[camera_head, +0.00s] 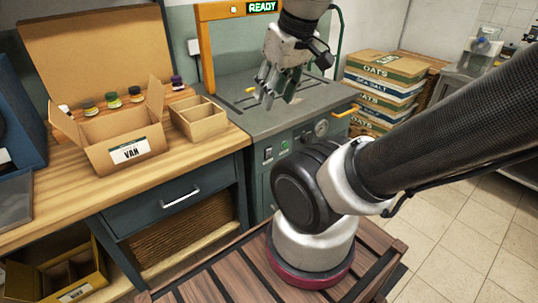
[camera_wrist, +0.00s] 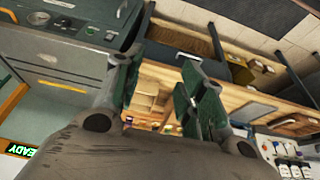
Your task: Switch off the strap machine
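The strap machine (camera_head: 235,118) is a grey-green cabinet with an orange arch and a lit green READY display (camera_head: 262,7). Its front panel carries a small light-coloured switch (camera_head: 268,153), a green button (camera_head: 284,145), a round gauge (camera_head: 321,127) and a yellow lever (camera_head: 346,111). My gripper (camera_head: 267,92) hangs above the machine's top, apart from the panel. In the wrist view my gripper (camera_wrist: 158,85) has its fingers spread with nothing between them. There the machine's panel (camera_wrist: 62,22) and READY display (camera_wrist: 20,150) show at the left.
A wooden bench left of the machine holds an open VAN box (camera_head: 128,153), a divided tray (camera_head: 200,120) and several small jars (camera_head: 113,100). Stacked OATS and SEA SALT boxes (camera_head: 384,85) stand at the right. Tiled floor (camera_head: 440,240) is clear at the right.

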